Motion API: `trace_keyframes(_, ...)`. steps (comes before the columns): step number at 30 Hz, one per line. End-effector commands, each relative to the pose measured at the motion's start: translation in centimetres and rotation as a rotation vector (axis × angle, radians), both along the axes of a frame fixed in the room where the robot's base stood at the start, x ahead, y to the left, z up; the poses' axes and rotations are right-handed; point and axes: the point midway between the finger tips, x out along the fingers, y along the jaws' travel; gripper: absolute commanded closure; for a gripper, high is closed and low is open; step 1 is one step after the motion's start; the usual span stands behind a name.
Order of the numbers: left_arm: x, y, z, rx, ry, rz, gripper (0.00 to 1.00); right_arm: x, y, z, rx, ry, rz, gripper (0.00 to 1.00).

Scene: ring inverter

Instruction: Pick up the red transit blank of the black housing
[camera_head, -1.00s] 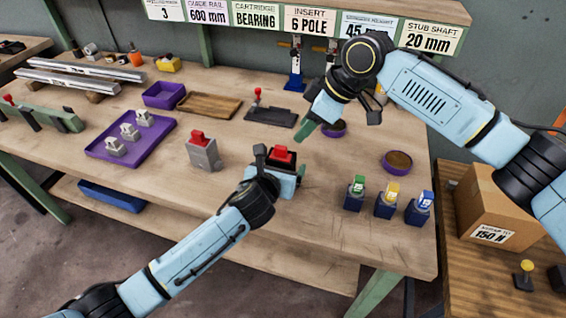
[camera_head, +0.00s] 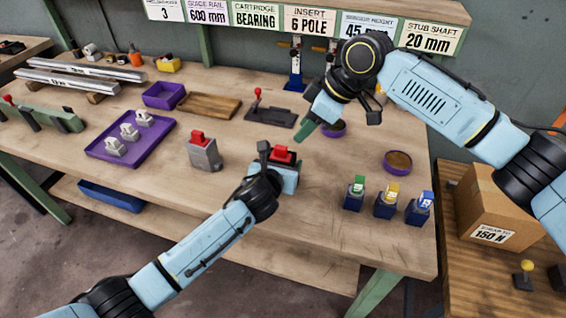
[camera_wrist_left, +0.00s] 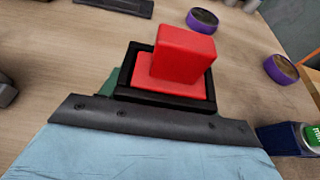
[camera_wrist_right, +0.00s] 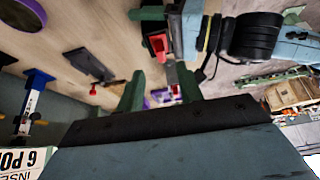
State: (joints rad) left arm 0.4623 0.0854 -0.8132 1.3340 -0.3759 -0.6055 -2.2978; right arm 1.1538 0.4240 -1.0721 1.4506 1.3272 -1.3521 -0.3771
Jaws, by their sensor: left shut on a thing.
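The black housing (camera_wrist_left: 165,98) is a square black frame, and the red transit blank (camera_wrist_left: 183,58) sits in it, a stepped red block rising above the rim. In the head view the red blank (camera_head: 283,152) shows near the bench's middle, with the housing mostly hidden by my left gripper (camera_head: 284,170). That gripper is shut on the black housing; one green finger shows at its left side in the left wrist view. My right gripper (camera_head: 304,133) hangs above and beyond the housing. Its two green fingers stand apart and empty in the right wrist view (camera_wrist_right: 160,90).
A grey housing with a red top (camera_head: 203,150) stands left of my left gripper. A purple tray (camera_head: 100,150) with grey parts lies farther left. Green-, yellow- and blue-topped blocks (camera_head: 386,200) stand front right. Round purple dishes (camera_head: 398,162) lie right. Bare bench lies between.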

Motion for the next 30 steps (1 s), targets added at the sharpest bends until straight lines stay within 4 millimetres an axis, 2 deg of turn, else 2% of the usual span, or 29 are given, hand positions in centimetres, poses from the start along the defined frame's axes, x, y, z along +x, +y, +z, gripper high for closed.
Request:
trace_keyframes(6,0.0,0.0,0.0,0.001,0.0,0.0,0.71,-0.1,0.0,-0.1,0.011,0.014,-0.024,0.6)
trace_keyframes(11,0.0,0.0,0.0,0.001,0.0,0.0,0.71,-0.3,0.1,-0.3,0.076,0.1,-0.168,0.6)
trace_keyframes(20,0.0,0.0,0.0,0.001,0.001,0.0,0.71,-0.9,0.2,-0.9,0.283,0.435,-0.658,0.6)
trace_keyframes(30,0.0,0.0,0.0,0.001,0.001,0.0,0.71,-1.3,-0.5,-1.3,0.488,0.893,-1.207,0.6)
